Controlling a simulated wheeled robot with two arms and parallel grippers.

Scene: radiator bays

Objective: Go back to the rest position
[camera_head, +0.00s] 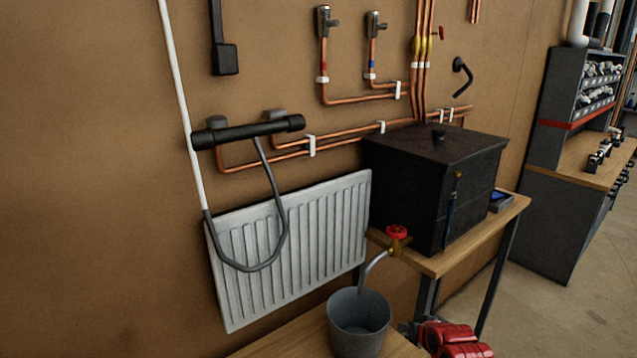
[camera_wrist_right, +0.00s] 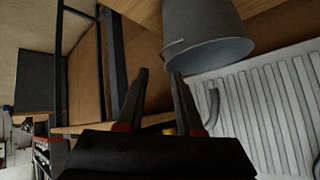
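My right gripper (camera_head: 412,329) shows only in part at the bottom edge of the head view, as red and dark parts just right of the grey bucket (camera_head: 358,335). In the right wrist view the two dark fingers of my right gripper (camera_wrist_right: 160,74) stand apart with nothing between them. The bucket (camera_wrist_right: 205,35) is beyond them at the upper right, apart from the fingers. My left gripper is in neither view.
A white radiator (camera_head: 295,250) hangs on the brown wall. A red-handled valve (camera_head: 397,232) with a spout is above the bucket. A black tank (camera_head: 425,185) stands on a wooden table (camera_head: 470,246). Open floor (camera_head: 565,310) lies to the right.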

